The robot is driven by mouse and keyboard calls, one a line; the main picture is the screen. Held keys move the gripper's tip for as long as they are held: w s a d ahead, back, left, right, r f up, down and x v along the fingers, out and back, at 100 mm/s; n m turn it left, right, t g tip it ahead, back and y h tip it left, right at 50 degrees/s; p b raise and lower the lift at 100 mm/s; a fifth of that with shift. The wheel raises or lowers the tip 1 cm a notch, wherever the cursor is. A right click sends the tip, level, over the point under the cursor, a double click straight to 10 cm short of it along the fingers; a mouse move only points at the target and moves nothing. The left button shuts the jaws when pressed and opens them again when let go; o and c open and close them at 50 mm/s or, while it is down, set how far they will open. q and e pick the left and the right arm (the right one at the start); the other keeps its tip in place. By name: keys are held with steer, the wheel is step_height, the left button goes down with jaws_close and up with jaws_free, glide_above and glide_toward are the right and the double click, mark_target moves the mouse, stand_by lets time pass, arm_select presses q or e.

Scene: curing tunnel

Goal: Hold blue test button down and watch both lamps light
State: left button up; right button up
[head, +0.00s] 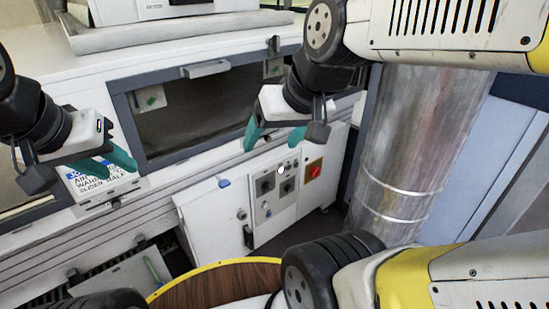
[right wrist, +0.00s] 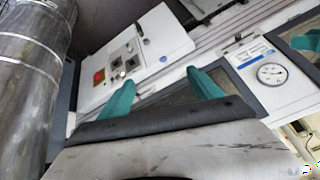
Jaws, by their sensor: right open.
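The control panel (head: 262,207) is on the white cabinet below the oven window, with dark knobs and a red button (head: 315,172). A small blue piece (head: 224,183) shows at the cabinet's upper left; I cannot tell whether it is the test button. A bright white round spot (head: 281,169) on the panel may be a lamp; I cannot tell whether it is lit. My right gripper (head: 274,138) is open and empty above the panel, apart from it. The panel also shows in the right wrist view (right wrist: 112,88), beyond the teal fingers. My left gripper (head: 118,172) is open and empty at the left, before a label plate.
The oven window (head: 190,120) has a grey handle (head: 206,69). A large metal duct (head: 405,150) stands to the right of the panel. A round wooden top with a yellow rim (head: 215,284) is in front. A gauge (right wrist: 271,74) shows in the right wrist view.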

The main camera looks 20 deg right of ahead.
stand_by(0.3)
jaws_close()
stand_by(1.6)
